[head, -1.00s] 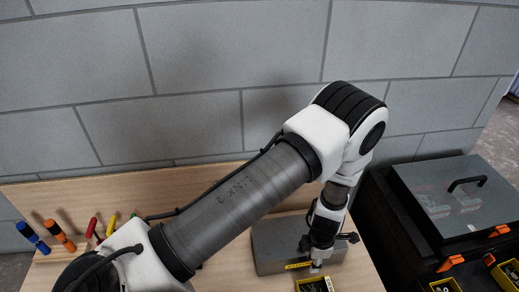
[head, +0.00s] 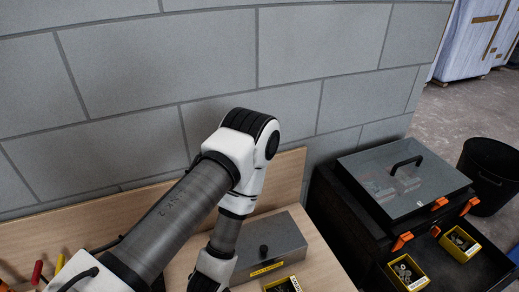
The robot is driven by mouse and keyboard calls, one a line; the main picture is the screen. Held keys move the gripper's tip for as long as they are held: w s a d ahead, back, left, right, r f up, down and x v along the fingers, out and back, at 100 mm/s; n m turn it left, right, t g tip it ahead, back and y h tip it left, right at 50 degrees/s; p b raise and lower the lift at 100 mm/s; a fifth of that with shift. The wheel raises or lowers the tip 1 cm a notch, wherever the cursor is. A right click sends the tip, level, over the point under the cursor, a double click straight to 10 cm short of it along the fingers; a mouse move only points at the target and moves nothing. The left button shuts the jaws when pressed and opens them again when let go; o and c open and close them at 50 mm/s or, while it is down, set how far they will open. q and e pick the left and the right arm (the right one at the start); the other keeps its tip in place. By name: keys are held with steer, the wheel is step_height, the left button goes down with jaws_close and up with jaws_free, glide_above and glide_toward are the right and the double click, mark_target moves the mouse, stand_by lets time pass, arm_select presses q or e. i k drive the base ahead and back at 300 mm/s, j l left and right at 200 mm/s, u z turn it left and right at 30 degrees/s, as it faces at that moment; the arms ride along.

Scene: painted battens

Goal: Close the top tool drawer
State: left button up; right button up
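A black tool cabinet stands at the right. A dark, tray-like surface in front of it, holding two yellow bins, looks like a pulled-out drawer (head: 436,268); its front edge is cut off. The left gripper is below the picture edge. My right gripper is not in view.
A case with a grey lid (head: 375,195) and black handle sits on the cabinet. A yellow-edged bin (head: 283,286) is in front of the grey box. A black bucket (head: 487,177) stands on the floor at the far right. A block wall is behind the bench.

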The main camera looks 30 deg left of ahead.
mark_target(488, 267)
steer(key=l+z, duration=0.55)
steer(key=z, duration=0.15)
steer(key=i+l+u, duration=0.6)
steer(key=k+j, duration=0.1)
